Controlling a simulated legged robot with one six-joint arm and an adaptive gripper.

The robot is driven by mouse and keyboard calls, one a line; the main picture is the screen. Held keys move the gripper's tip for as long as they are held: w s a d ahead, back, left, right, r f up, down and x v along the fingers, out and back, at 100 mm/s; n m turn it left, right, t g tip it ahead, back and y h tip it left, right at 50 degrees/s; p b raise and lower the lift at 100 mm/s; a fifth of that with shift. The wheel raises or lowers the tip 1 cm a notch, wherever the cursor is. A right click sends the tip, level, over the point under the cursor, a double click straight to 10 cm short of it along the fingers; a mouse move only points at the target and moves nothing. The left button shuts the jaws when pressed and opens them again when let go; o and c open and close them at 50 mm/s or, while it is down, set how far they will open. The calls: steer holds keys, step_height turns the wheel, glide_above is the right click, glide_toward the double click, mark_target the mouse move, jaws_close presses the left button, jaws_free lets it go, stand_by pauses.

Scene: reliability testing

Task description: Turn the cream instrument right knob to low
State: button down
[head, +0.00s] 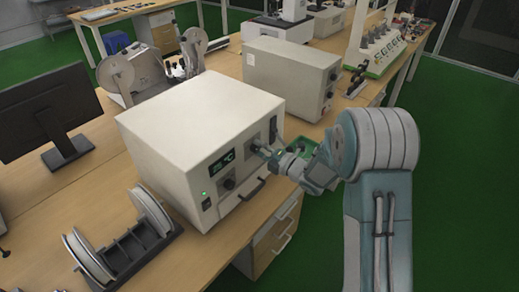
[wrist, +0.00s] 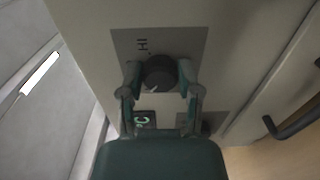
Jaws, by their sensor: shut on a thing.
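The cream instrument (head: 190,120) is a large box on the wooden bench, its front turned to the right. Its right knob (wrist: 160,72) is black and round on a grey panel with "HI" printed beside it. A small pale mark on the knob points toward the bottom of the wrist view. My gripper (wrist: 158,76) is shut on this knob, one finger at each side. In the head view my gripper (head: 268,151) reaches the front from the right and hides most of the knob. The left knob (head: 229,184) sits below the green-lit display (head: 222,162).
A black handle (head: 253,189) sticks out of the instrument's front, also in the wrist view (wrist: 292,122). A green tray (head: 306,160) lies close behind my gripper. A second beige box (head: 285,75) stands farther back, a spool rack (head: 125,250) at the near left.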

steer(key=shift+s+f+n, duration=0.15)
steer(key=shift+f+n, duration=0.1)
steer(key=shift+n, duration=0.55)
steer(key=shift+f, duration=0.1)
steer(key=shift+c, duration=1.5)
jaws_free()
steer(key=shift+a, duration=0.1)
steer(key=shift+r, duration=0.2)
steer(key=v, duration=1.2)
